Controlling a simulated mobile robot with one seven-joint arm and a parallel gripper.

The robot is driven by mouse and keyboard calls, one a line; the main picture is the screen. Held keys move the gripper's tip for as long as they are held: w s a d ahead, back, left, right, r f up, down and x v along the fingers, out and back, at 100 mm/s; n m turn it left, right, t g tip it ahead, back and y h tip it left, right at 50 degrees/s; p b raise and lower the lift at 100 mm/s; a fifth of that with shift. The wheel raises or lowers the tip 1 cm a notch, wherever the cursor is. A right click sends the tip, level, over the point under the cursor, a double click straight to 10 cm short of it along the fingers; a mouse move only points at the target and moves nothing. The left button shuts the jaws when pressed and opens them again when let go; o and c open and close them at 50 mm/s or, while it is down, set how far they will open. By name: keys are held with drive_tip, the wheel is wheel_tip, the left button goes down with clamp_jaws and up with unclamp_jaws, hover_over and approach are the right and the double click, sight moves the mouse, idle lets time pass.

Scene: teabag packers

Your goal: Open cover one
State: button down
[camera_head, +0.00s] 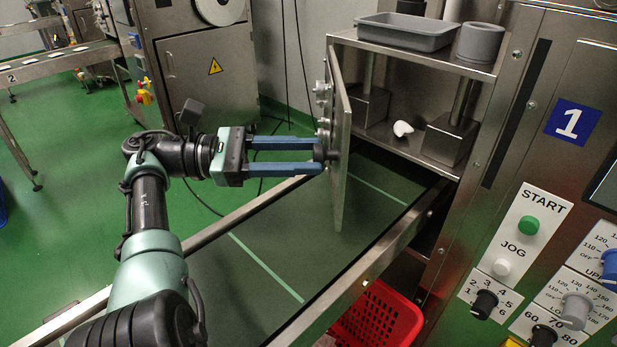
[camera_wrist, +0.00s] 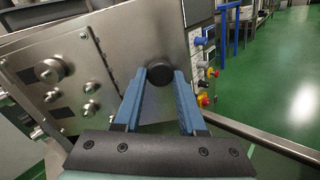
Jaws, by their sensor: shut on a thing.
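The steel cover (camera_head: 341,150) of the machine marked 1 is swung open on the left side of its compartment, seen nearly edge-on. In the wrist view the cover (camera_wrist: 115,60) shows its face with a round black knob (camera_wrist: 159,75). My gripper (camera_head: 319,158) has its two blue fingers on either side of the knob, shut on it. In the wrist view the gripper (camera_wrist: 160,80) fingertips flank the knob. In the head view the knob is mostly hidden between the fingertips and the cover.
The open compartment holds steel blocks (camera_head: 447,139) and a small white object (camera_head: 402,129). A grey tray (camera_head: 408,33) and grey cup (camera_head: 480,42) stand on top. A conveyor (camera_head: 270,270) runs below the cover, with a red basket (camera_head: 375,318) beside it. The control panel (camera_head: 520,235) is at right.

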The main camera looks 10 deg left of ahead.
drive_tip(key=shift+a+r+b, duration=0.1)
drive_tip(key=shift+a+b, duration=0.25)
drive_tip(key=shift+b, duration=0.25)
drive_tip(key=shift+c, duration=2.4)
unclamp_jaws()
wheel_tip(320, 180, up, 10)
drive_tip(key=p, duration=0.6)
